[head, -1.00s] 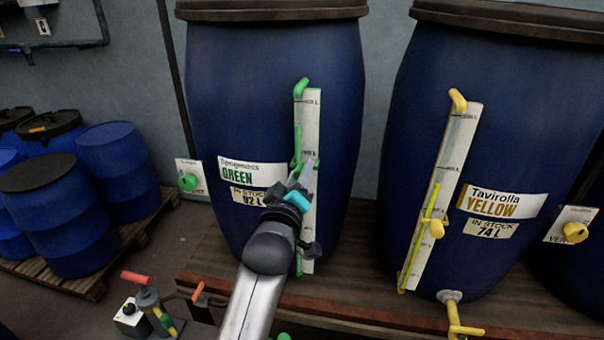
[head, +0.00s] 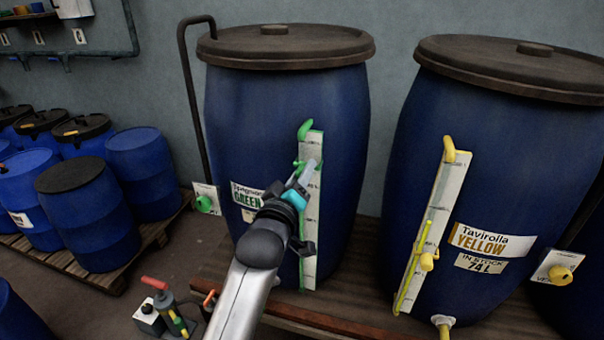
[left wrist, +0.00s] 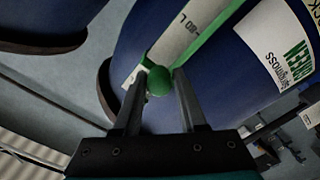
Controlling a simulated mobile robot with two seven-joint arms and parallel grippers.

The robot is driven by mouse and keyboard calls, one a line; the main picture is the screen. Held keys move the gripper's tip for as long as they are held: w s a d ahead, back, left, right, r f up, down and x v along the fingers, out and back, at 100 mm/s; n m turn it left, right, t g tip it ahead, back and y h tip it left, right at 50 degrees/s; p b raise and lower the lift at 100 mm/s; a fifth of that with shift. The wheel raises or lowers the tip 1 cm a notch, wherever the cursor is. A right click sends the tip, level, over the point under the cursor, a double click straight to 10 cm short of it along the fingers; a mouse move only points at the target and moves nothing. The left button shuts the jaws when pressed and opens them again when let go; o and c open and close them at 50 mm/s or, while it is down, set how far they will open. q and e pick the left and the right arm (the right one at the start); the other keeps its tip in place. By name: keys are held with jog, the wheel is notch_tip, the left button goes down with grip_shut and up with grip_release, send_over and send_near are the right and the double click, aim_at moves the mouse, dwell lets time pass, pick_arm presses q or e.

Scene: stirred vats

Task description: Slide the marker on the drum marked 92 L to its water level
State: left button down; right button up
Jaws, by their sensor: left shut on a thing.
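The blue drum (head: 345,110) with the GREEN label (head: 247,196) stands left of the drum labelled YELLOW; its stock label is mostly hidden behind my arm. A white scale strip (head: 312,245) with a green sight tube runs down its front. My left gripper (head: 306,176) is at the upper part of this strip. In the left wrist view its fingers close on the marker's round green knob (left wrist: 159,81). A green bit of the marker (head: 299,163) shows beside the fingertips. The gripper hides the tube there, so the exact water level is unclear. My right gripper is not in view.
The YELLOW drum (head: 470,150), marked 74 L, stands close at right with its own yellow marker (head: 427,262). Several smaller blue drums (head: 80,215) stand on a pallet at left. A tap device with a red handle (head: 155,284) is low at left.

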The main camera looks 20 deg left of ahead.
pick_arm(q)
jog(key=c, duration=0.6)
grip_release()
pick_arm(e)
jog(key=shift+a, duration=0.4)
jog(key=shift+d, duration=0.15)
pick_arm(q)
jog(key=s+b, duration=0.1)
jog(key=s, duration=1.4)
jog(key=shift+s+b, duration=0.1)
jog(key=shift+b, duration=0.3)
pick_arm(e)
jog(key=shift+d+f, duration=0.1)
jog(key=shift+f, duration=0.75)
